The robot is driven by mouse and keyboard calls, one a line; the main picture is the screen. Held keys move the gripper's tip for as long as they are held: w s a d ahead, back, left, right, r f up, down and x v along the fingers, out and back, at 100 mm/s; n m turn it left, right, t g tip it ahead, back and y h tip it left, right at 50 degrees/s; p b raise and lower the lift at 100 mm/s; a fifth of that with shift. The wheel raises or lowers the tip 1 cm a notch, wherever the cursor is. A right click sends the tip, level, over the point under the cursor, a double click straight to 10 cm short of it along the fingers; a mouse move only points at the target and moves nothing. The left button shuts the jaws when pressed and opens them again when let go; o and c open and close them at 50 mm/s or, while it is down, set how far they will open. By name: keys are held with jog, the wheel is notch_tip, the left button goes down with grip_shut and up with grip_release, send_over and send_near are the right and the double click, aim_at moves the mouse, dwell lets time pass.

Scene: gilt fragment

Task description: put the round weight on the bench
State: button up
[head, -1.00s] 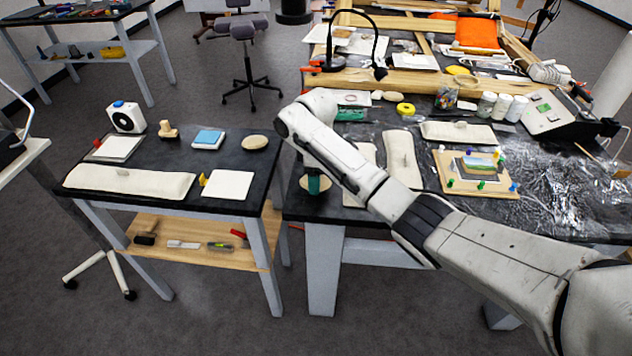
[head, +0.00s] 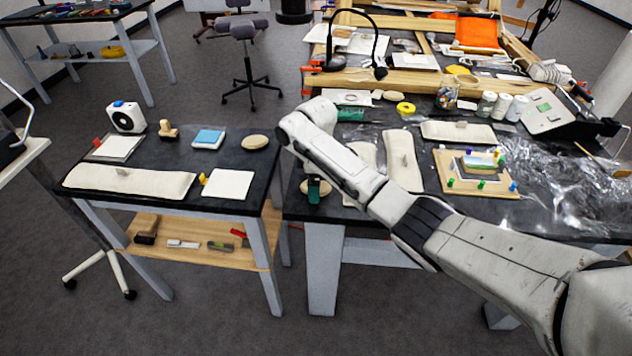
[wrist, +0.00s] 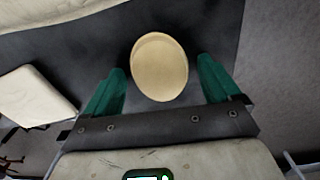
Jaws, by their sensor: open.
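A round, flat, cream weight (head: 322,189) lies on the dark bench (head: 297,208) near its front left corner, partly hidden by my gripper in the head view. In the wrist view the weight (wrist: 160,67) shows whole, between and slightly beyond the two green fingers. My gripper (wrist: 162,86) is open, with a gap on both sides of the weight. In the head view my gripper (head: 313,190) is over the weight; its height above the bench is hard to tell. A second similar round weight (head: 255,142) lies on the smaller left table (head: 150,160).
Long cream pads (head: 403,160) lie right of my gripper. A wooden board with pins and a painted fragment (head: 478,187) sits farther right, beside crinkled clear film (head: 570,195). A lamp (head: 380,60) and jars (head: 487,104) stand behind. A gap separates the tables.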

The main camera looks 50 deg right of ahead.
notch_tip(320, 180, up, 12)
jog(key=s+a+f+m+y, duration=0.1)
jog(key=s+a+f, duration=0.35)
jog(key=a, duration=0.25)
jog(key=s+a+f+m+t+y, duration=0.1)
jog(key=s+a+f, duration=0.2)
jog(key=a+f, duration=0.3)
jog(key=s+a+f+m, duration=0.1)
jog(key=s+a+f, duration=0.3)
jog(key=a, duration=0.4)
jog(key=s+d+f+m+h, duration=0.1)
jog(key=s+m, duration=0.1)
jog(key=s, duration=0.9)
jog(key=s+d+f+m+h, duration=0.1)
jog(key=s+d+m, duration=0.1)
jog(key=s, duration=1)
jog(key=shift+s+d+m+p, duration=0.15)
jog(key=shift+d+m+p, duration=0.2)
jog(key=shift+m, duration=0.25)
